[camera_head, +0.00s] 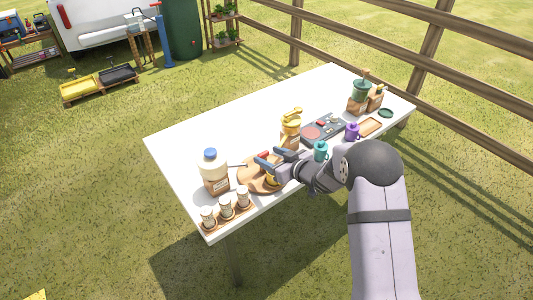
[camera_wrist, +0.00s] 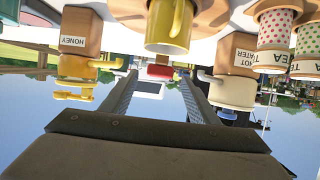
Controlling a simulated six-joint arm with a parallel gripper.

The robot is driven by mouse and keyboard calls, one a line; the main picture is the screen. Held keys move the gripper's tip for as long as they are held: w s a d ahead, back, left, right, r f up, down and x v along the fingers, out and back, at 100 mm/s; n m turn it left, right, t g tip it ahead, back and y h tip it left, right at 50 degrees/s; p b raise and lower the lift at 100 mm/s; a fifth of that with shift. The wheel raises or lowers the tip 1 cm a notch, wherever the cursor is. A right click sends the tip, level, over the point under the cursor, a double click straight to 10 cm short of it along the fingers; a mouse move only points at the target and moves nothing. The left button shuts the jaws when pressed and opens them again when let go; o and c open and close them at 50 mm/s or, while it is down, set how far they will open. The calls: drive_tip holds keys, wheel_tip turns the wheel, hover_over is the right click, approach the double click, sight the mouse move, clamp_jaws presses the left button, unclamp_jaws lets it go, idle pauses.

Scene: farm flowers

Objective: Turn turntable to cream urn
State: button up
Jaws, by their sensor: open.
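The brown round turntable (camera_head: 248,178) lies on the white table near its front left. A yellow mug (camera_head: 272,181) sits on it, partly behind my gripper; it hangs at the top of the upside-down wrist view (camera_wrist: 170,22). The cream urn (camera_head: 213,167) with a blue lid stands left of the turntable; its "HOT WATER" base shows at right in the wrist view (camera_wrist: 245,52). My gripper (camera_head: 267,161) is open, reaching over the turntable. In the wrist view a small red part (camera_wrist: 160,72) shows between its fingers (camera_wrist: 156,78); I cannot tell whether they touch it.
The yellow honey dispenser (camera_head: 291,130) stands behind my gripper. Several dotted canisters (camera_head: 227,206) stand at the front left edge. A teal mug (camera_head: 320,151) and a purple mug (camera_head: 352,132) are to the right. The back left of the table (camera_head: 240,112) is clear.

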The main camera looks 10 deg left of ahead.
drive_tip(key=shift+x, duration=1.05)
clamp_jaws()
